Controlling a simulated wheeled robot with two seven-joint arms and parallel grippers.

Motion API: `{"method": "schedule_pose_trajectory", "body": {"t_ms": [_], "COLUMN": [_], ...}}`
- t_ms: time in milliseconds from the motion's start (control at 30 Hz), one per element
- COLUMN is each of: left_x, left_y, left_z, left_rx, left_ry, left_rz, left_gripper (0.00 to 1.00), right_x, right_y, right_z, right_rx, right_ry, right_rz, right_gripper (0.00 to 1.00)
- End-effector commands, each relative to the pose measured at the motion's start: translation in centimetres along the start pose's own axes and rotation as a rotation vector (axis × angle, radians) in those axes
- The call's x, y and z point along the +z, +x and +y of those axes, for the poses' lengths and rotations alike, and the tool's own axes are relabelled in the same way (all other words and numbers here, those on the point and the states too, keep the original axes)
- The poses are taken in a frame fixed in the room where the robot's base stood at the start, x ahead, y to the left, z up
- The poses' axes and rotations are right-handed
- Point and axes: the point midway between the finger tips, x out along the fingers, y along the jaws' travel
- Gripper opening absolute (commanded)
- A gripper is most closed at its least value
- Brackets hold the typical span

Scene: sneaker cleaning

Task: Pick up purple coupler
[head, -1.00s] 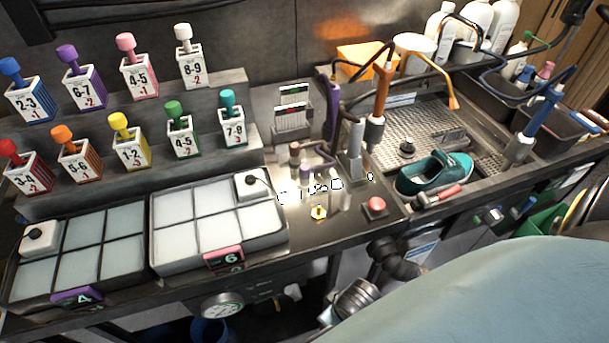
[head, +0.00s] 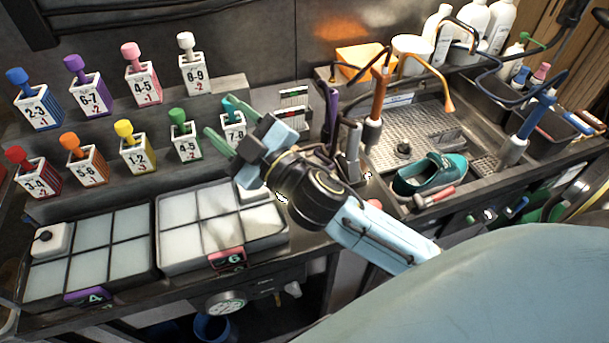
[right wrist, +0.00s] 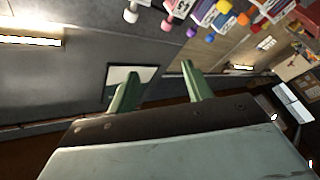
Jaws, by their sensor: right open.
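The purple coupler (head: 88,88) looks like a white block with a purple knob, marked 6-7. It stands upright on the upper step of the grey rack in the head view. Its purple knob seems to show in the right wrist view (right wrist: 191,31), near the top. My right gripper (head: 219,118) is open, with nothing between its green fingers. It is in the air near the right end of the rack, apart from the coupler and to its right. Its open fingers also show in the right wrist view (right wrist: 160,72). My left gripper is not in view.
Pink (head: 142,74), blue (head: 38,104) and white-topped (head: 193,68) blocks share the upper step. Several coloured blocks stand on the lower step. Two partitioned trays lie in front, one with a purple tag (head: 88,296). A teal shoe (head: 430,175) is at the sink.

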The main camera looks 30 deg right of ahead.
Motion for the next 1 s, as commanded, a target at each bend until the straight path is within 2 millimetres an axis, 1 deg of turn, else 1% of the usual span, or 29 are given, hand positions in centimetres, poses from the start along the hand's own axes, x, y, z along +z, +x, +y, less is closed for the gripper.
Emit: {"method": "schedule_pose_trajectory", "body": {"t_ms": [33, 100, 167, 200, 267, 333, 367, 400, 467, 533, 567, 600, 667, 700, 767, 800, 900, 1000], "left_x": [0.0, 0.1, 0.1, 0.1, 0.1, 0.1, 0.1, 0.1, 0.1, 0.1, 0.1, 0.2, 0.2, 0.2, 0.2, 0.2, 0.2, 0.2], "left_y": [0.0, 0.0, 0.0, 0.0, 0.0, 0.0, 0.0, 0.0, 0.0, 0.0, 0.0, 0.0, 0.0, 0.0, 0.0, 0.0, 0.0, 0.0], "left_z": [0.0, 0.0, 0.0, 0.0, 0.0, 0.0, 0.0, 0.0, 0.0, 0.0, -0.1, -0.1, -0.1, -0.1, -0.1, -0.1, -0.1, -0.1], "left_rx": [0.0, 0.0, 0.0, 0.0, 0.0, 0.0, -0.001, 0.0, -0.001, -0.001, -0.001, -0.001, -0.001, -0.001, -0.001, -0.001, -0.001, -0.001], "left_ry": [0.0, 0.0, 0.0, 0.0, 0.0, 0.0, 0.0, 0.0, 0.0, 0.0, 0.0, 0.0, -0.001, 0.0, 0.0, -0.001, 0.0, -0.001], "left_rz": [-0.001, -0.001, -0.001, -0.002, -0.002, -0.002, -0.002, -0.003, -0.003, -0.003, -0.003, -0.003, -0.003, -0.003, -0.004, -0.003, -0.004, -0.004], "left_gripper": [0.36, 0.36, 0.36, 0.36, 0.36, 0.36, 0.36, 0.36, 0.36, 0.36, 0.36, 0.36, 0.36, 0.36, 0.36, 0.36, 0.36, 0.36], "right_x": [-2.5, -5.7, -7.7, -8.6, -9.2, -8.6, -8.0, -6.8, -4.3, -0.6, 1.2, 3.6, 7.0, 9.0, 11.6, 12.9, 15.2, 16.3], "right_y": [1.2, 1.9, 2.0, 1.9, 1.3, 0.5, 0.1, -0.4, -1.2, -2.0, -2.3, -2.6, -3.1, -3.4, -3.8, -4.1, -4.7, -5.2], "right_z": [-0.3, -1.6, -3.1, -4.3, -6.2, -8.4, -9.1, -10.0, -10.7, -10.6, -10.1, -9.2, -7.1, -5.5, -2.8, -1.1, 2.6, 4.9], "right_rx": [-0.03, -0.097, -0.176, -0.238, -0.349, -0.5, -0.571, -0.673, -0.837, -1.044, -1.136, -1.258, -1.431, -1.539, -1.682, -1.763, -1.915, -1.998], "right_ry": [-0.082, -0.197, -0.302, -0.374, -0.487, -0.622, -0.684, -0.762, -0.882, -1.018, -1.073, -1.142, -1.231, -1.279, -1.335, -1.362, -1.4, -1.413], "right_rz": [0.143, 0.336, 0.489, 0.583, 0.708, 0.827, 0.867, 0.911, 0.951, 0.956, 0.942, 0.912, 0.841, 0.782, 0.682, 0.615, 0.467, 0.369], "right_gripper": [0.5, 0.5, 0.5, 0.5, 0.5, 0.5, 0.5, 0.5, 0.5, 0.5, 0.5, 0.5, 0.5, 0.5, 0.5, 0.5, 0.5, 0.5]}}
